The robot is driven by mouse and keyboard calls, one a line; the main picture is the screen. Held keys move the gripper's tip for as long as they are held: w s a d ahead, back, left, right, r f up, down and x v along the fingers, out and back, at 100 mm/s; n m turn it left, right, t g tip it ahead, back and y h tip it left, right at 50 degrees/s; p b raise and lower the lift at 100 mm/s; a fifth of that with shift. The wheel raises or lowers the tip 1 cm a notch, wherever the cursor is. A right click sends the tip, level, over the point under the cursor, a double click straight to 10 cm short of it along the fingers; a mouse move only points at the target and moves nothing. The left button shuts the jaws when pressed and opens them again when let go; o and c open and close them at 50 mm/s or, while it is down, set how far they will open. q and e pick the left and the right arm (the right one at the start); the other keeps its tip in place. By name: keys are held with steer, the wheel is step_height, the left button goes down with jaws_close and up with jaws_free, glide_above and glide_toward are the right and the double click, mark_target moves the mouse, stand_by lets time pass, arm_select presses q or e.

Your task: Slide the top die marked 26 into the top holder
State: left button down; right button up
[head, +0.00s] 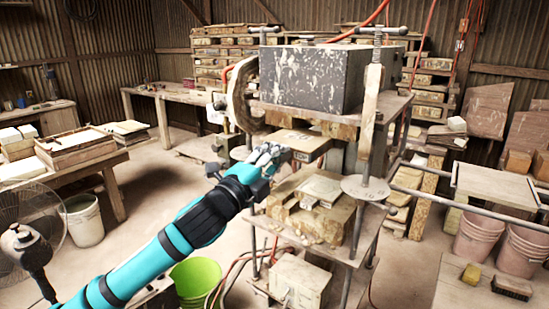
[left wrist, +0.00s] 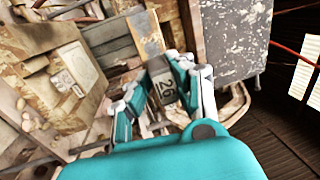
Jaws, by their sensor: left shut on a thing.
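My left gripper (head: 272,157) is shut on the top die (head: 303,143), a flat tan-topped plate, and holds it level at the press's near left side. In the left wrist view, the die's grey end marked 26 (left wrist: 163,90) sits between the fingers of the left gripper (left wrist: 163,72). The top holder (head: 290,118) is the worn tan part under the press's dark block. The die's far edge is close under and in front of it; I cannot tell whether they touch. My right gripper is not in view.
The dark scuffed block (head: 305,75) tops the press. A lower block with a pale plate (head: 320,188) stands on the shelf beneath the die, with an open gap between. A vertical rod with a round disc (head: 364,187) stands to the right. A green bucket (head: 196,280) is on the floor.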

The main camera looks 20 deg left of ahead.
arm_select(q)
steer(key=shift+r, duration=0.15)
stand_by(0.5)
steer(key=shift+w+d+p, duration=0.15)
steer(key=shift+w+p, duration=0.15)
steer(key=shift+p, duration=0.05)
steer(key=shift+w, duration=0.1)
stand_by(0.3)
steer(key=shift+x, duration=1)
steer(key=shift+w+p, duration=0.1)
steer(key=shift+p, duration=0.2)
steer(key=shift+f+p+x, duration=0.2)
steer(key=shift+p+x, duration=0.2)
steer(key=shift+x, duration=0.9)
steer(key=shift+w+d+f, duration=0.1)
steer(key=shift+w+f, duration=0.05)
